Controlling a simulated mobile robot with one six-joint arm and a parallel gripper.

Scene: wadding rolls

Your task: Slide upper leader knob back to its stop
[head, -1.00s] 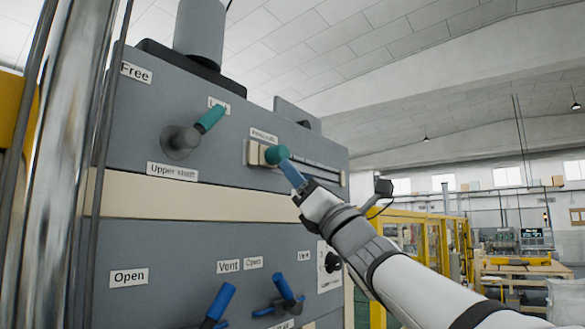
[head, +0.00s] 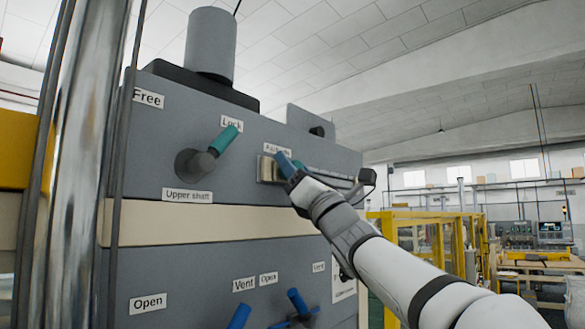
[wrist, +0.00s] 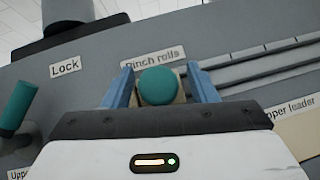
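The upper leader knob (wrist: 158,87) is a round teal knob between the two blue fingers of my gripper (wrist: 160,90) in the wrist view. A gap shows on each side, so the gripper is open around it and not closed on it. In the head view my gripper (head: 284,162) is at the left end of the slide rail (head: 330,177) and hides the knob. The rail also runs right from the knob in the wrist view (wrist: 260,65). An "Upper leader" label (wrist: 290,108) sits below the rail.
A "Pinch rolls" label (wrist: 152,58) is just above the knob. The teal upper shaft lever (head: 224,140) stands out from the panel to the left. Blue vent levers (head: 298,302) are below. A yellow guard frame (head: 410,215) stands at the right.

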